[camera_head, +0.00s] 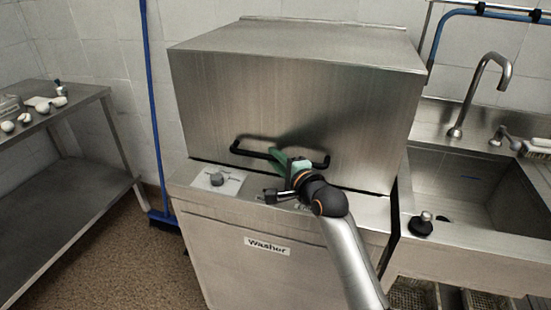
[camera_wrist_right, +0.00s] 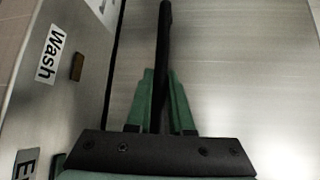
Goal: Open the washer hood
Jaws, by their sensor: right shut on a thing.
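The washer hood (camera_head: 290,95) is a large steel box on top of the washer body (camera_head: 215,225), which carries a "Washer" label. The hood is down, with a narrow dark gap along its lower edge. A black bar handle (camera_head: 245,151) runs across the lower front of the hood. My right gripper (camera_head: 278,156) is at the middle of the handle. In the right wrist view its green fingers (camera_wrist_right: 162,100) lie on both sides of the black handle (camera_wrist_right: 163,45) and are shut on it. My left gripper is not in view.
A sink (camera_head: 475,190) with a tap (camera_head: 483,85) stands at the right. A steel table (camera_head: 60,135) is at the left, and a blue-handled broom (camera_head: 153,100) stands beside the washer.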

